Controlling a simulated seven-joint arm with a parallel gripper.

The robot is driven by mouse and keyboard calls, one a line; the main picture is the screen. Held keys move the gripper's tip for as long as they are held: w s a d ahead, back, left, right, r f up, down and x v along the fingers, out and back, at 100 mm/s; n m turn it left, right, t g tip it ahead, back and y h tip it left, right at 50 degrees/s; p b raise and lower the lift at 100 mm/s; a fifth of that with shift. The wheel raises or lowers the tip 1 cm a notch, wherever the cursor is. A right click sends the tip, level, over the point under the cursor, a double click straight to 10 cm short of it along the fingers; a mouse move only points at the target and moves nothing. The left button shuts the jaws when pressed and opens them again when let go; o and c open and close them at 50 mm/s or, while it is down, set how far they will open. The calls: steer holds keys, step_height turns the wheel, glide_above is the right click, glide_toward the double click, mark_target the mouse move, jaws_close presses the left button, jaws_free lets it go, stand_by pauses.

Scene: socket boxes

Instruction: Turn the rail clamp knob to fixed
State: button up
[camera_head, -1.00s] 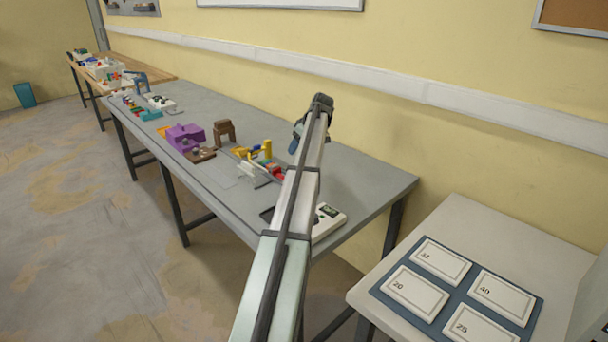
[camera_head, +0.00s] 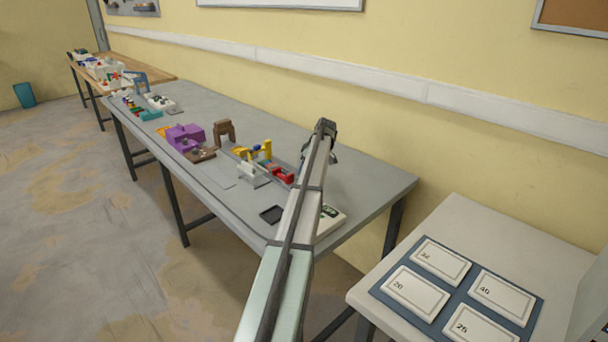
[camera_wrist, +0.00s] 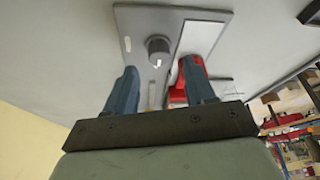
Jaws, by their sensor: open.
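The knob (camera_wrist: 158,46) is a dark round cap with a white mark, on a grey plate (camera_wrist: 136,17) in the wrist view. It lies beyond my gripper (camera_wrist: 159,68), near the middle of the gap between the two blue fingers. The fingers are apart with nothing held, and they do not appear to touch the knob. A red part (camera_wrist: 178,92) shows beside the right finger and is partly hidden by it. I cannot read any label by the knob. In the head view my arm hides the fingers, and I cannot make out the knob.
In the head view a red block (camera_head: 281,174), yellow parts (camera_head: 267,148) and a purple block (camera_head: 184,136) stand on the grey table (camera_head: 365,180). A dark pad (camera_head: 271,214) and a white box (camera_head: 331,219) are near its front. Numbered cards (camera_head: 442,260) lie on the right table.

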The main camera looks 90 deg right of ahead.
steer(key=shift+x, duration=1.65)
jaws_close()
